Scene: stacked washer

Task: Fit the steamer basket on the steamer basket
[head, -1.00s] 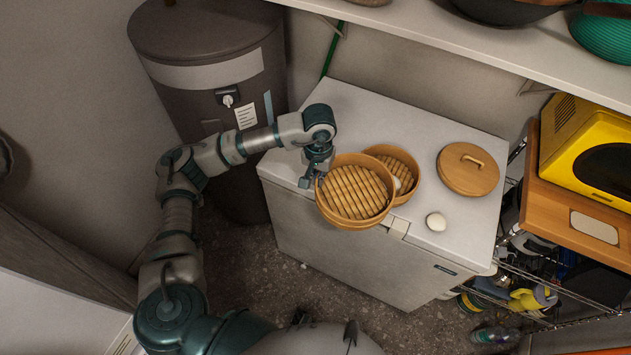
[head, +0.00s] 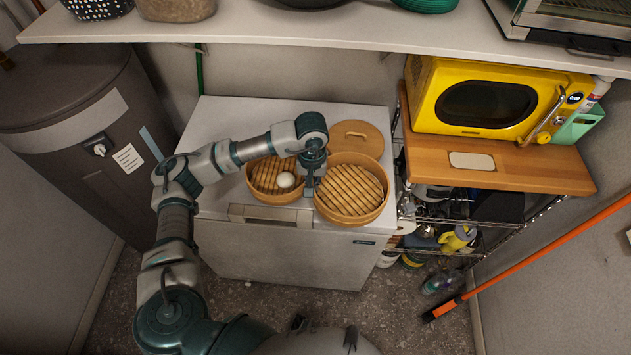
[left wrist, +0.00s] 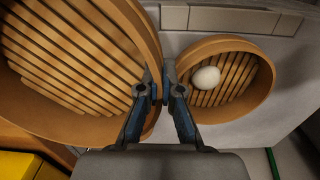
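One round bamboo steamer basket (head: 352,192), empty with a slatted floor, is at the right of the head view. It fills the left of the left wrist view (left wrist: 70,60). My left gripper (head: 311,186) is between the two baskets, its fingers (left wrist: 160,92) shut on this basket's side wall. The other steamer basket (head: 250,190) rests on the white appliance top to the left, with a white round item (head: 286,180) inside; it also shows in the left wrist view (left wrist: 268,85). The held basket looks raised and overlaps the lid's near part. My right gripper is not in view.
A bamboo lid (head: 357,134) lies behind the held basket. A shelf (head: 300,30) spans above the back. A yellow microwave (head: 490,100) on a wooden-topped rack (head: 550,170) stands close at right. The white top (head: 225,115) is clear at back left.

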